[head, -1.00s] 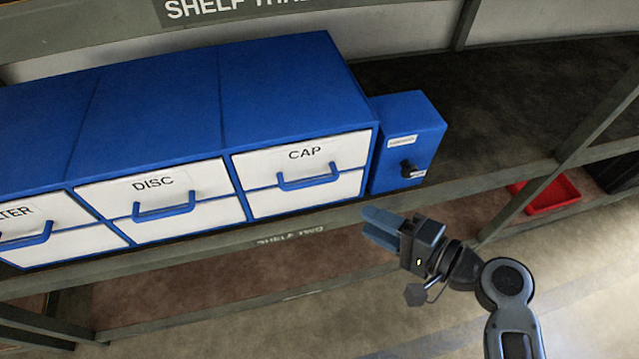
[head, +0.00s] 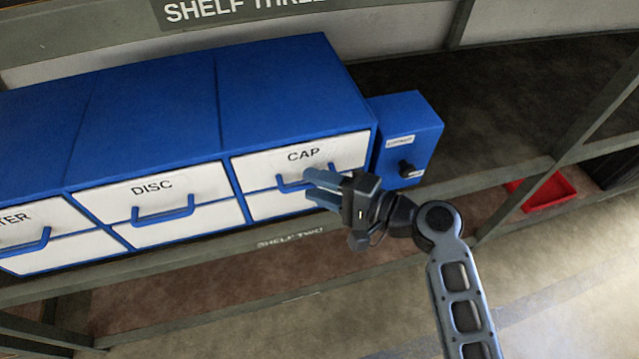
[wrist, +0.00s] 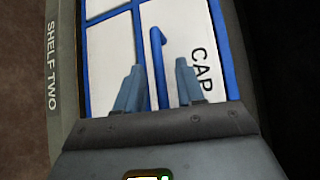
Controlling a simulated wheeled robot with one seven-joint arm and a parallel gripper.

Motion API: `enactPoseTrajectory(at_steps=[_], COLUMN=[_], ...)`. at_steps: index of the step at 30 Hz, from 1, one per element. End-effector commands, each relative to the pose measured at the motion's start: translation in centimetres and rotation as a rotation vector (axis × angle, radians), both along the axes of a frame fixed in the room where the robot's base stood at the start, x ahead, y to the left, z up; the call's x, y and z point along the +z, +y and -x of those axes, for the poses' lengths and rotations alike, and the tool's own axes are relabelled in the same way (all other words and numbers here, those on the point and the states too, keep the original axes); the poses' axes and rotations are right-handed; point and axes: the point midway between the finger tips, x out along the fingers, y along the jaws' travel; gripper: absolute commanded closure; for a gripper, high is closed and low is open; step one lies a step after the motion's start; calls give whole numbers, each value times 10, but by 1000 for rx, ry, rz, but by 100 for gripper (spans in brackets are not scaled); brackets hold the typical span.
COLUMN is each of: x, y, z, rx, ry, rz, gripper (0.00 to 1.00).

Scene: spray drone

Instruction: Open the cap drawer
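The cap drawer (head: 340,150) is the right one in a row of white-fronted drawers in a blue cabinet, and it is shut. Its blue handle (head: 287,183) is partly hidden behind my gripper (head: 318,187) in the head view. In the wrist view the handle (wrist: 158,60) runs up the picture and its near end lies between my two open fingers (wrist: 158,85). The CAP label shows right of the fingers there. I cannot tell whether either finger touches the handle.
The disc drawer (head: 153,198) and another drawer (head: 35,240) at the left are shut. A small blue box (head: 410,135) with a black knob stands right of the cabinet. The shelf edge (head: 230,250) runs below the drawers. A red tray (head: 545,192) lies lower right.

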Motion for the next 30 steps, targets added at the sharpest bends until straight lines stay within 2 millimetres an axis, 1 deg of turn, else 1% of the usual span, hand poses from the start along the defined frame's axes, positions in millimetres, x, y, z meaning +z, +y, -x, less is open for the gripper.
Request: enactPoseTrajectory(at_steps=[6, 7, 18, 30], x=[0, 0, 0, -1], y=[0, 0, 0, 0], z=[0, 0, 0, 0], rx=[-1, -1, -1, -1], ry=[0, 0, 0, 0], rz=[0, 0, 0, 1], gripper=[62, 64, 99, 100])
